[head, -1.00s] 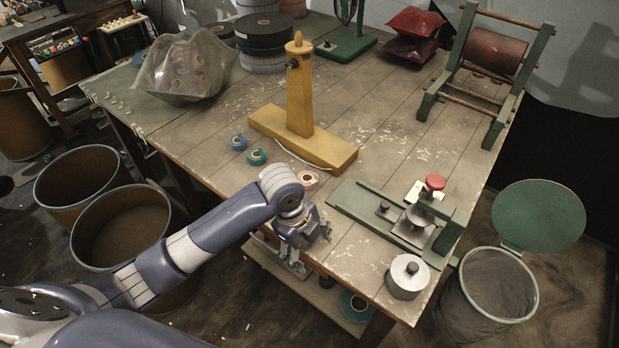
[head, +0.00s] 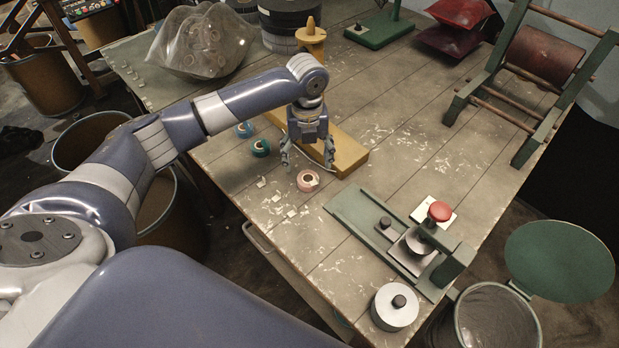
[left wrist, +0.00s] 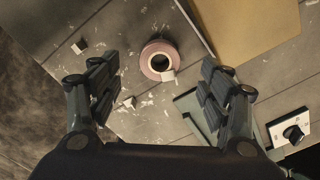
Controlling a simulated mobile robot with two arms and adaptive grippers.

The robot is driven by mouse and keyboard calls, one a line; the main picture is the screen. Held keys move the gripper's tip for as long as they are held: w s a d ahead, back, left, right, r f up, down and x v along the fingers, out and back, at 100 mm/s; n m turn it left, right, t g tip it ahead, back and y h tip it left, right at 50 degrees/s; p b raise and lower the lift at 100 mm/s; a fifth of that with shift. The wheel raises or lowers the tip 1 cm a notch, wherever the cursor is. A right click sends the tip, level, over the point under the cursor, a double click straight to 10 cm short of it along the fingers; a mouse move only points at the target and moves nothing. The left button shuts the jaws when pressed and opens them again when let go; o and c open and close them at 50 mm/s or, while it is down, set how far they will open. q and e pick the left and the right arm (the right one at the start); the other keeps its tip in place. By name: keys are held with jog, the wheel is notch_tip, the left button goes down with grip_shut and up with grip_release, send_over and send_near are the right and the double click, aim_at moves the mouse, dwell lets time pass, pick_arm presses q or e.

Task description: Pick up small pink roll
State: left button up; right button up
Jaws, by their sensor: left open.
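The small pink roll (head: 308,180) lies flat on the wooden table, just in front of the yellow stand. It also shows in the left wrist view (left wrist: 160,60), where it lies beyond the fingertips and between their lines. A pale tab of tape sticks out at its lower right side. My left gripper (head: 307,158) is open and empty, pointing down above the table close to the pink roll. In the left wrist view its two fingers (left wrist: 157,75) are spread wide with nothing between them. My right gripper is not in view.
The yellow stand (head: 350,155) is right behind my gripper. A teal roll (head: 261,148) and a blue roll (head: 245,129) lie to the left. A green press (head: 400,240) stands to the right. Small white scraps (head: 276,197) lie near the pink roll.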

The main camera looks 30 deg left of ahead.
aim_at(308, 175)
pick_arm(q)
jog(key=shift+f, duration=0.75)
jog(key=f, duration=0.1)
jog(key=f+p, duration=0.1)
jog(key=f, duration=0.2)
jog(key=shift+s+d+f, duration=0.15)
jog(key=shift+s+f, duration=0.05)
jog(key=shift+s, duration=0.05)
jog(key=shift+f, duration=0.4)
jog(key=shift+c, duration=0.2)
jog(key=c, duration=1.1)
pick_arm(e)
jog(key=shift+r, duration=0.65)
